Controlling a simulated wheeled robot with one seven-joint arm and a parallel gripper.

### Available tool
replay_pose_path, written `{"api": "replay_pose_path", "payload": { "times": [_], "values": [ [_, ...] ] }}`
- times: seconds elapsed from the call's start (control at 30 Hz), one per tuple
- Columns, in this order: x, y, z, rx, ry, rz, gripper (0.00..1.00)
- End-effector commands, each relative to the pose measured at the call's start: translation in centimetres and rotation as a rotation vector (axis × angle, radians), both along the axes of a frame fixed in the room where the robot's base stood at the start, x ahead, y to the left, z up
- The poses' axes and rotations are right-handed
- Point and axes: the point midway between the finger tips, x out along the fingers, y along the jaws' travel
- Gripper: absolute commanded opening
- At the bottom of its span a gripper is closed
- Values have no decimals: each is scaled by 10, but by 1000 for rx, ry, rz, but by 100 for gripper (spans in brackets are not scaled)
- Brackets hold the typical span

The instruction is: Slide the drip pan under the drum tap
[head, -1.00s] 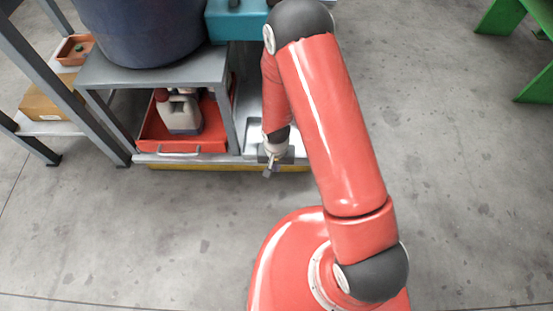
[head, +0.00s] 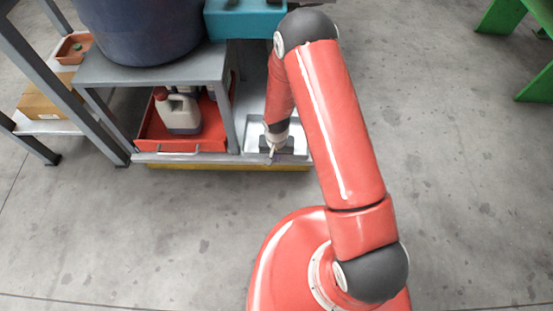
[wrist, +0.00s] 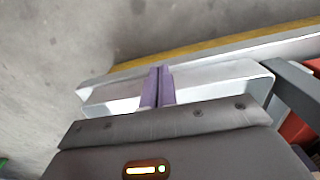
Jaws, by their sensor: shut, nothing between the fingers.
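A shallow pale metal pan (head: 254,132), which looks like the drip pan, sits on the low shelf to the right of the grey stand's leg. It also shows in the wrist view (wrist: 225,82), below my fingers. My gripper (head: 271,157) is at the pan's near side, its fingers shut and empty. In the wrist view the fingers (wrist: 157,72) reach over the pan; whether they touch it I cannot tell. The dark blue drum (head: 150,25) stands on the grey stand (head: 155,73). Its tap is not visible.
A teal box (head: 245,22) is above and behind. A yellow strip (head: 235,167) edges the shelf front. The floor in front is clear.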

Motion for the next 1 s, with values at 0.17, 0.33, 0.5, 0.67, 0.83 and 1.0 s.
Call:
{"api": "replay_pose_path", "payload": {
  "times": [0.17,0.33,0.5,0.67,0.83,1.0],
  "values": [
    [47,-4,-5,1,-8,-5,0],
    [78,-6,-3,2,-6,-2,0],
    [85,-7,0,1,-3,0,0],
    [84,-7,0,1,-3,0,0],
    [84,-7,0,1,-3,0,0],
    [83,-8,0,0,-3,0,0]
  ]
}}
